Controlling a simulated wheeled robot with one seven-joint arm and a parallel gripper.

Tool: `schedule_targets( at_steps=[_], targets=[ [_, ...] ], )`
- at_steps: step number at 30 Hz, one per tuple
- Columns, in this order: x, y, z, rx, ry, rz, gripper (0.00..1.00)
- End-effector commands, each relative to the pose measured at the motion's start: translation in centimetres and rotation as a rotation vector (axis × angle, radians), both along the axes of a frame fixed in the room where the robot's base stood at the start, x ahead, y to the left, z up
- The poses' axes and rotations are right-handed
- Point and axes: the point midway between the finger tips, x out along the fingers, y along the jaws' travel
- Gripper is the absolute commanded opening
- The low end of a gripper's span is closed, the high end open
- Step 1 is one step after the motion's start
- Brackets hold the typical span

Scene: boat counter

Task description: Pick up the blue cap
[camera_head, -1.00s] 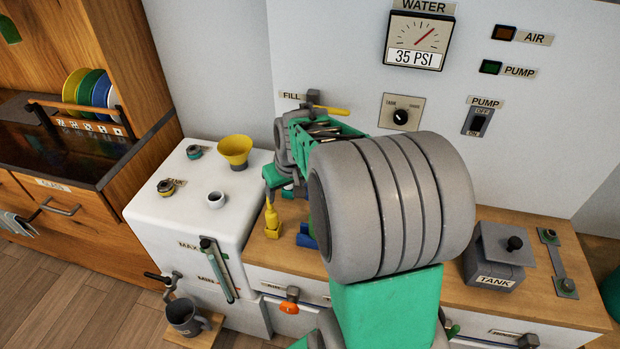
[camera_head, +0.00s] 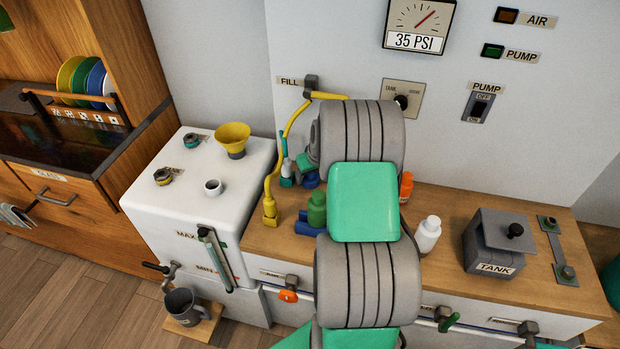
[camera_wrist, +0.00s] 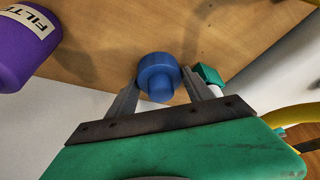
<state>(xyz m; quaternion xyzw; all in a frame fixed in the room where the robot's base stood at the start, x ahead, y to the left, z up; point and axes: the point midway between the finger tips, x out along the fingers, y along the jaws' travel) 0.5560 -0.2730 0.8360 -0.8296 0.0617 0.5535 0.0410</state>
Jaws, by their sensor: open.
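The blue cap (camera_wrist: 158,72) is round with a narrower knob facing the wrist camera, on the wooden counter in the wrist view. My gripper (camera_wrist: 163,78) is open, with one finger on each side of the cap. The fingers look close to its sides; I cannot tell whether they touch it.
A purple FILTER container (camera_wrist: 22,42) lies at upper left in the wrist view. A green-and-white item (camera_wrist: 209,76) is beside the right finger. A yellow hose (camera_head: 284,140), a green bottle (camera_head: 317,209) and a white bottle (camera_head: 428,234) are near my arm.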

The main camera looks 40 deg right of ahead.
Motion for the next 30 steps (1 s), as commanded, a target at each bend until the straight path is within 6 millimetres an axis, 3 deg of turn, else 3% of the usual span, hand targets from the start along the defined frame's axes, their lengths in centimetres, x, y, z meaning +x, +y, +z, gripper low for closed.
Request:
schedule_targets(
  at_steps=[2,17,25,30],
  targets=[
    [0.0,0.0,0.0,0.000,0.001,0.000,0.58],
    [-0.1,0.0,0.0,0.000,0.001,0.000,0.17],
    [0.0,0.0,0.5,0.000,-0.001,0.000,0.17],
    [0.1,-0.1,3.6,-0.003,-0.004,0.000,0.17]
  ],
)
